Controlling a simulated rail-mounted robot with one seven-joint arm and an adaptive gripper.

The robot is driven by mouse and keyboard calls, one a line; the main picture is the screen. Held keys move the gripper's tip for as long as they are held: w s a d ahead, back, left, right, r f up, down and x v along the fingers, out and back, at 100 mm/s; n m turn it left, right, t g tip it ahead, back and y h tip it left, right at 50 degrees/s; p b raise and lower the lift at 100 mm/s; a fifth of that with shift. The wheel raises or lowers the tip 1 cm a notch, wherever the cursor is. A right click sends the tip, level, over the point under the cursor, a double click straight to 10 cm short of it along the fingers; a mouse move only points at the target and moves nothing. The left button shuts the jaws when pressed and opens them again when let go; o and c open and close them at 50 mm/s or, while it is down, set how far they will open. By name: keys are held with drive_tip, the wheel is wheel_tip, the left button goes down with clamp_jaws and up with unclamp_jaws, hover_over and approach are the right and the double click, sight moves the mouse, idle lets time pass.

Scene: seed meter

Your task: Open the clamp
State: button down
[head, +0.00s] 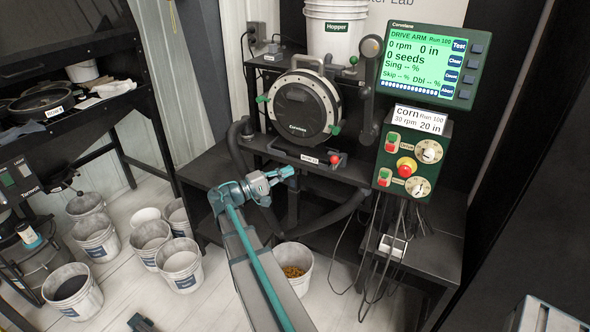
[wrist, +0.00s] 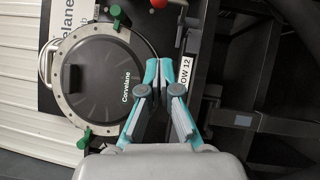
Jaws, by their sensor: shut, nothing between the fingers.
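The round seed meter (head: 303,108) with its dark disc cover and pale rim is mounted on a black stand; it also shows in the wrist view (wrist: 98,80). A red-knobbed lever (head: 335,160) stands on the rail below; the red knob also shows at the top of the wrist view (wrist: 158,3). I cannot tell for certain which part is the clamp. My gripper (head: 289,173) is shut and empty, just below the rail; its fingertips meet in the wrist view (wrist: 160,64).
A control box (head: 412,155) with knobs and a green-lit screen (head: 425,62) stand at right. A black hose (head: 240,150) curves around the stand. A bucket of seed (head: 294,268) is on the floor below my arm. Several buckets stand at left.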

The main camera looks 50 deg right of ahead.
drive_tip(key=s+a+p+x, duration=0.1)
drive_tip(key=s+p+x, duration=0.1)
drive_tip(key=x, duration=0.9)
drive_tip(key=shift+s+d+r+p, duration=0.2)
drive_tip(key=shift+s+d+p, duration=0.05)
drive_tip(key=shift+s+p, duration=0.1)
drive_tip(key=shift+s, duration=0.15)
